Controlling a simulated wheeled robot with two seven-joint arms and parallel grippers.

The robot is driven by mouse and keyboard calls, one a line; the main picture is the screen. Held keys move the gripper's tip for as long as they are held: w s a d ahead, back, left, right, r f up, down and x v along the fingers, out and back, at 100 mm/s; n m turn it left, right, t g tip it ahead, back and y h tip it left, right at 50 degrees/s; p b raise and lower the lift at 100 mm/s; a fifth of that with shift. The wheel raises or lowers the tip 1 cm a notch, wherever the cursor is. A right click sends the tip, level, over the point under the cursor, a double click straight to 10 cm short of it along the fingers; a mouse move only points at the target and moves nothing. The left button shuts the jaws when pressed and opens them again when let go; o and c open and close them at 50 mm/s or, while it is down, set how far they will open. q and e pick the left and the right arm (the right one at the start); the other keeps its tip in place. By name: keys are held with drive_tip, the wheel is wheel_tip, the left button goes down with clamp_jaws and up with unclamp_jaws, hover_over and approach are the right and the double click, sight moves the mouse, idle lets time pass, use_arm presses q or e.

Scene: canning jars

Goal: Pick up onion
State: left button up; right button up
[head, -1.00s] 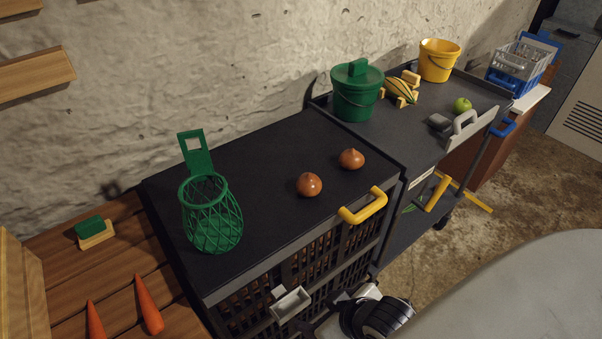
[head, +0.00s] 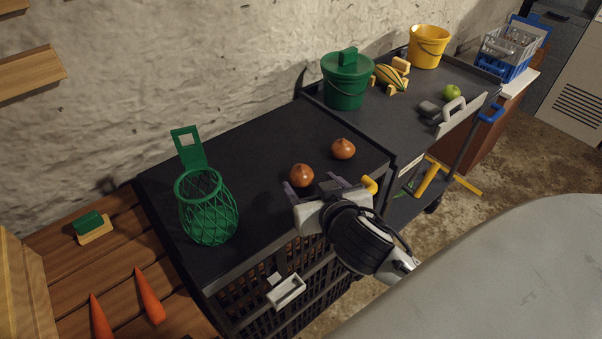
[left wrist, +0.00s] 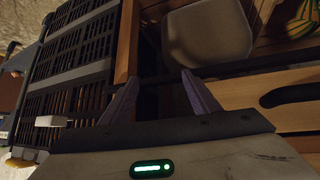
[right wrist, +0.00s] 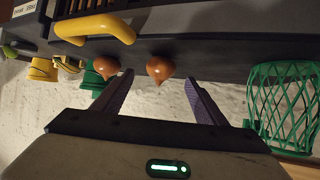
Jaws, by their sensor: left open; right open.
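Two brown onions sit on the dark cabinet top (head: 255,150). The nearer onion (head: 301,175) is just beyond my right gripper (head: 312,190); the farther onion (head: 343,149) is up and to the right of it. My right gripper is open and empty at the cabinet's front edge. In the right wrist view, one onion (right wrist: 160,67) shows ahead between the open fingers (right wrist: 158,90), and the other onion (right wrist: 106,67) is left of it. My left gripper shows only in the left wrist view (left wrist: 155,85), open and empty.
A green wire basket (head: 207,208) stands on the cabinet left of the onions. A yellow handle (head: 370,185) is beside my right gripper at the front edge. A green lidded bucket (head: 346,80) stands on the cart to the right. The cabinet top behind the onions is clear.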

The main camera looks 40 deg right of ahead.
sight(304, 178)
drive_tip(key=x, duration=0.5)
drive_tip(key=shift+w+f+p, duration=0.2)
drive_tip(key=shift+w+p, duration=0.15)
drive_tip(key=c, duration=0.9)
